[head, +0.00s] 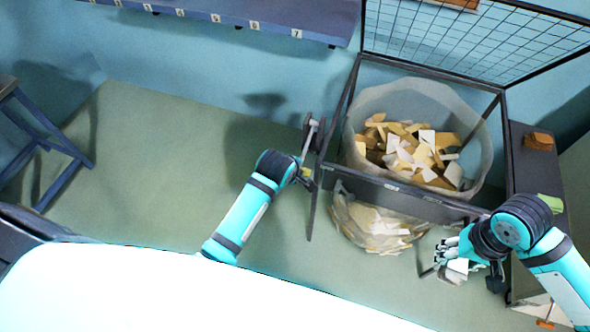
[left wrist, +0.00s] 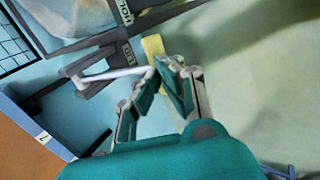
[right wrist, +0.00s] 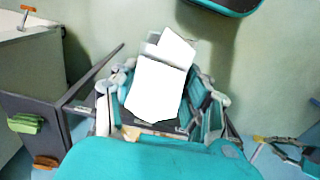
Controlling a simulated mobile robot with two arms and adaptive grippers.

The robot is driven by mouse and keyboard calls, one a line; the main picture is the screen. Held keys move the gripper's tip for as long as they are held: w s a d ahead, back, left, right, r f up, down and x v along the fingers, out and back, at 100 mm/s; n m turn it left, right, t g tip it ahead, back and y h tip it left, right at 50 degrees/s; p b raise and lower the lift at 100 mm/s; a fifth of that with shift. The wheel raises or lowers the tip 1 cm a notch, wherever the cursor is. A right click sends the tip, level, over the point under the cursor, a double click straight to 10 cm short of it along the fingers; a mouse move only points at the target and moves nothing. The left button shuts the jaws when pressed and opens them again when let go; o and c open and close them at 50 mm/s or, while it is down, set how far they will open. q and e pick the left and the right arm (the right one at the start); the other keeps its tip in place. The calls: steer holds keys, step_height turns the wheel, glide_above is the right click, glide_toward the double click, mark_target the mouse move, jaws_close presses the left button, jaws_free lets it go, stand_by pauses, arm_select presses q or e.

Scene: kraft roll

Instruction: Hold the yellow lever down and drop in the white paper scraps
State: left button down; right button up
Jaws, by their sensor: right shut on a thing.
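The yellow lever (left wrist: 153,46) is at the left side of the bin frame, seen in the left wrist view. My left gripper (left wrist: 163,68) is right at it, its fingertips close together and overlapping the lever; whether they touch it is unclear. In the head view my left gripper (head: 306,178) is mostly hidden behind its wrist. My right gripper (head: 448,262) is shut on white paper scraps (right wrist: 158,88), low and right of the bin's front. The bin holds a clear bag (head: 362,110) with tan and white scraps. Its mesh lid (head: 450,38) stands raised.
A dark cabinet (head: 535,170) with an orange and a green item stands right of the bin. A numbered shelf (head: 260,12) is on the back wall.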

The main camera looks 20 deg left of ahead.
arm_select(q)
steer(key=shift+r, duration=1.35)
arm_select(e)
steer(key=shift+s, duration=0.1)
arm_select(q)
steer(key=c, duration=1.6)
jaws_free()
steer(key=shift+f, duration=0.1)
steer(key=shift+o, duration=0.2)
steer(key=v, duration=1.2)
steer(key=shift+f, duration=0.1)
